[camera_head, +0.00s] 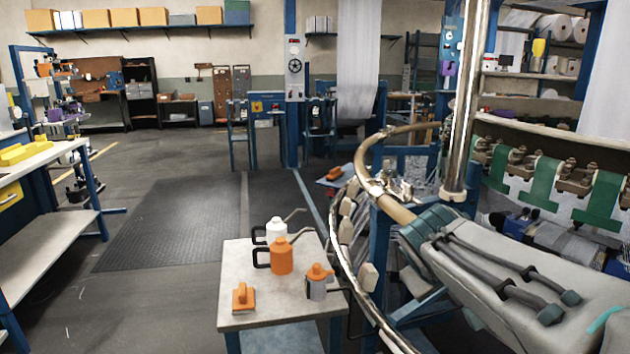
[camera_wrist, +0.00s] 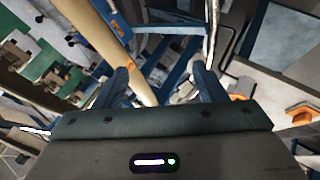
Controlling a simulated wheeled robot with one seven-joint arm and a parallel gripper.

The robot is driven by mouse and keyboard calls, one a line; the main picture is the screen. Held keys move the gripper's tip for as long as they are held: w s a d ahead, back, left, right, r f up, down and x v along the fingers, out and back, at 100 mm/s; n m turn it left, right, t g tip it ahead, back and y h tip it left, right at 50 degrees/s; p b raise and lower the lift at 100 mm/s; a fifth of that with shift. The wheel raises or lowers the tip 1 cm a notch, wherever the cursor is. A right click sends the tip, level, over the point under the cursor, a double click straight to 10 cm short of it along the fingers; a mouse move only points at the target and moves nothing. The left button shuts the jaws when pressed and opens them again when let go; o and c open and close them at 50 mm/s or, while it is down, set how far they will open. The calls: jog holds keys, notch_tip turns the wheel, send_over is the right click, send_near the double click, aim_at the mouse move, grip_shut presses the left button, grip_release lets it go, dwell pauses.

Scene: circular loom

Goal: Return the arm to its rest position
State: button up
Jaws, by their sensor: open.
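In the wrist view my gripper (camera_wrist: 160,82) points into the loom's frame, its two dark blue-grey fingers spread apart. Nothing is held between them. Beyond the fingers are a tan curved rail (camera_wrist: 115,45) and blue frame bars (camera_wrist: 165,45); I cannot tell how far away they are. The circular loom's tan and metal ring (camera_head: 367,178) curves around a shiny upright pole (camera_head: 467,110).
A small table (camera_head: 235,318) holds a white can (camera_head: 275,232), an orange can (camera_head: 281,260), a grey can with an orange top (camera_head: 317,287) and an orange-handled block (camera_head: 243,298). A workbench (camera_head: 45,160) stands left.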

jog(key=s+a+r+m+g+y+p, duration=0.2)
jog(key=s+a+p, duration=0.1)
jog(key=s+p, duration=0.4)
jog(key=s+a+r+m+g+y+p, duration=0.2)
jog(key=s+a+r+p, duration=0.1)
jog(key=s+p, duration=0.4)
jog(key=shift+s+a+r+g+y+p, duration=0.3)
jog(key=shift+s+p, duration=0.05)
jog(key=shift+p, duration=0.55)
